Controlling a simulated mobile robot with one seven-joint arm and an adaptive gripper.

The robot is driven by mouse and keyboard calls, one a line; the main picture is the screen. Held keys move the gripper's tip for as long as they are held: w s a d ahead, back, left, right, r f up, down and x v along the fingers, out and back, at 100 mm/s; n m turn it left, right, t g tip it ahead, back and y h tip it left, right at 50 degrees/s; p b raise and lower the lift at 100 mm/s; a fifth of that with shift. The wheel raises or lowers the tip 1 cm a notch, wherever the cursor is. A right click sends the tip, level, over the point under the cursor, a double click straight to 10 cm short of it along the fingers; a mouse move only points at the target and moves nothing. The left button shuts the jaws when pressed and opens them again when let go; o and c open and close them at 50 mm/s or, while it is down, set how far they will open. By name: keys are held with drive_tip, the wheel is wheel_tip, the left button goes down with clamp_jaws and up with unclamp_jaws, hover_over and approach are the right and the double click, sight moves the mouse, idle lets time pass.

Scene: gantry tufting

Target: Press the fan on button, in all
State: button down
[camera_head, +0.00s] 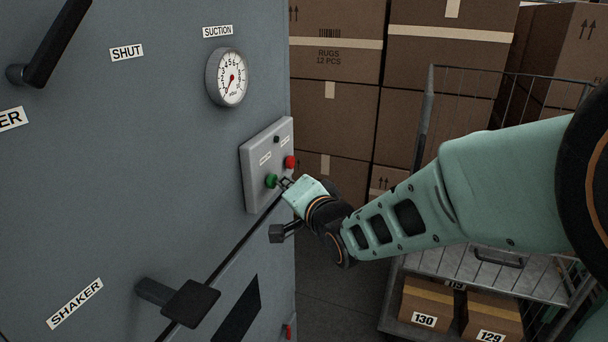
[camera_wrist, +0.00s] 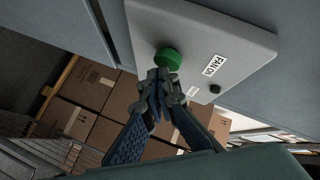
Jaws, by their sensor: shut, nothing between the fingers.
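The green button (camera_head: 271,181) sits on a light grey control plate (camera_head: 254,167) on the cabinet front. In the wrist view the green button (camera_wrist: 168,58) is beside a label (camera_wrist: 215,66) reading FAN ON. A red button (camera_head: 290,162) is to its upper right in the head view, with a small dark lamp or knob (camera_head: 277,139) above. My gripper (camera_head: 285,183) is shut and empty, its tips right at the green button. In the wrist view my fingertips (camera_wrist: 160,74) overlap the button's lower edge; I cannot tell whether they touch it.
A suction gauge (camera_head: 232,78) and a black lever (camera_head: 55,45) are above on the cabinet. A shaker handle (camera_head: 180,300) sticks out below. Stacked cartons (camera_head: 335,125) and a wire cart (camera_head: 470,268) with boxes stand to the right.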

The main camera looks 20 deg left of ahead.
drive_tip(key=shift+a, duration=0.45)
idle(0.5)
drive_tip(key=shift+d, duration=0.9)
drive_tip(key=shift+d, duration=0.1)
drive_tip(key=shift+s+d+p, duration=0.15)
drive_tip(key=shift+d+p, duration=0.35)
drive_tip(key=shift+d, duration=0.75)
drive_tip(key=shift+s+d+p, duration=0.1)
drive_tip(key=shift+d+p, duration=0.35)
drive_tip(key=shift+d, duration=0.75)
